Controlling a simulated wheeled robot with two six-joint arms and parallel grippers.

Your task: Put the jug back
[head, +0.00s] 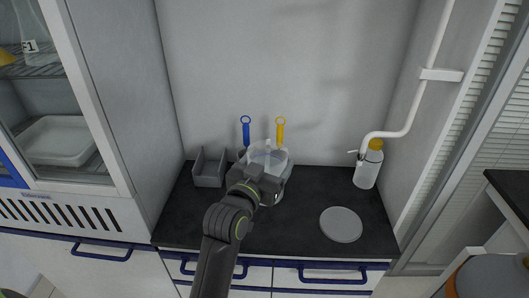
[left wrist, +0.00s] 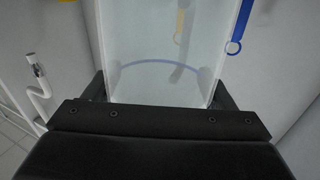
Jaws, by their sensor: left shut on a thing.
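The jug (head: 268,156) is clear and see-through, at the back middle of the dark counter. My left gripper (head: 266,184) reaches it from the front and is shut on it. In the left wrist view the jug (left wrist: 165,80) fills the space between the two fingers and looks upright along the view. I cannot tell whether its base touches the counter. A flat round grey disc (head: 341,224) lies bare on the counter to the right of the jug. My right gripper is not in view.
A bottle with a yellow cap (head: 367,170) stands at the right by a white pipe (head: 412,110). The counter (head: 300,235) is clear around the disc.

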